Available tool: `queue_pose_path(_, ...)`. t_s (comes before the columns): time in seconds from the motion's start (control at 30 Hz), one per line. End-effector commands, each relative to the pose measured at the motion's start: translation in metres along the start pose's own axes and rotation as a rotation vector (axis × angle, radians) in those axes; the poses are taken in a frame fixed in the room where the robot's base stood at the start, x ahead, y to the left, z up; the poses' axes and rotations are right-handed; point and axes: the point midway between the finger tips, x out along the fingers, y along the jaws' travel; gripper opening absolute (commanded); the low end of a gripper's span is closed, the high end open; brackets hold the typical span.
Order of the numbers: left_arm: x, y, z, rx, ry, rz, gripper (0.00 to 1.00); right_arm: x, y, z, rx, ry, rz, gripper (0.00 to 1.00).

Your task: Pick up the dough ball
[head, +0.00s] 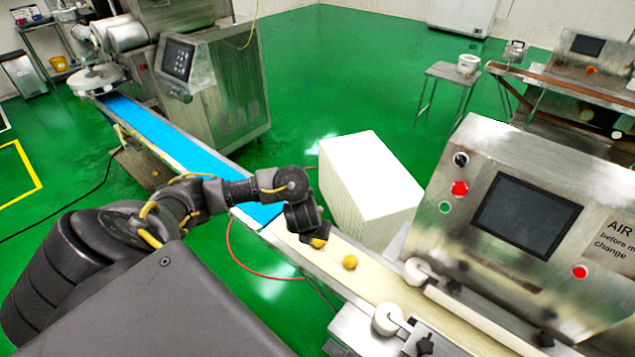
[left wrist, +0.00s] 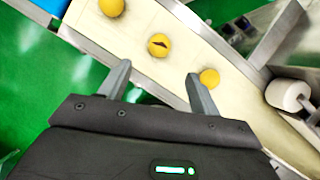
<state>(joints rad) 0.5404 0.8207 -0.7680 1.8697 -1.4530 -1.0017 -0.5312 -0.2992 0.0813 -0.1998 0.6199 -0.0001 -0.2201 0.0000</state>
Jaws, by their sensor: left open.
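Three yellow dough balls show in the left wrist view: one at the top edge (left wrist: 111,7), a middle one with a dark mark (left wrist: 159,45), and one (left wrist: 209,77) beside the right finger's tip. In the head view one dough ball (head: 349,262) lies clear on the cream conveyor belt (head: 385,278). Another (head: 318,243) is partly covered by my left gripper (head: 312,236). My left gripper is over the belt's near end, and its open, empty fingers (left wrist: 157,72) point toward the middle ball. My right gripper is not in view.
A blue belt (head: 160,131) leads up to the cream belt. A white block (head: 365,185) stands behind it. White rollers (head: 388,319) and a steel machine with a screen (head: 527,217) border the belt to the right.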

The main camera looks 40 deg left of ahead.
Motion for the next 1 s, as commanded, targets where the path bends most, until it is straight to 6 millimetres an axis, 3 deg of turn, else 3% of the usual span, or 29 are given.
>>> queue_pose_path(0.17,0.034,-0.001,-0.005,-0.005,0.003,0.000,0.63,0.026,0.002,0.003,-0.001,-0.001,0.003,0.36)
queue_pose_path(0.33,0.051,-0.001,-0.003,-0.003,0.002,-0.001,0.63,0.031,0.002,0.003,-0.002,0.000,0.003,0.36)
queue_pose_path(0.57,0.056,-0.001,-0.002,-0.003,0.001,-0.002,0.63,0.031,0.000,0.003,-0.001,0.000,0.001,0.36)
queue_pose_path(0.83,0.093,0.001,-0.003,-0.006,0.003,-0.001,0.63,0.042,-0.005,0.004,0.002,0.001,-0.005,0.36)
queue_pose_path(1.0,0.105,0.001,-0.002,-0.004,0.001,-0.002,0.63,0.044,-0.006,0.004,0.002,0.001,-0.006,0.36)
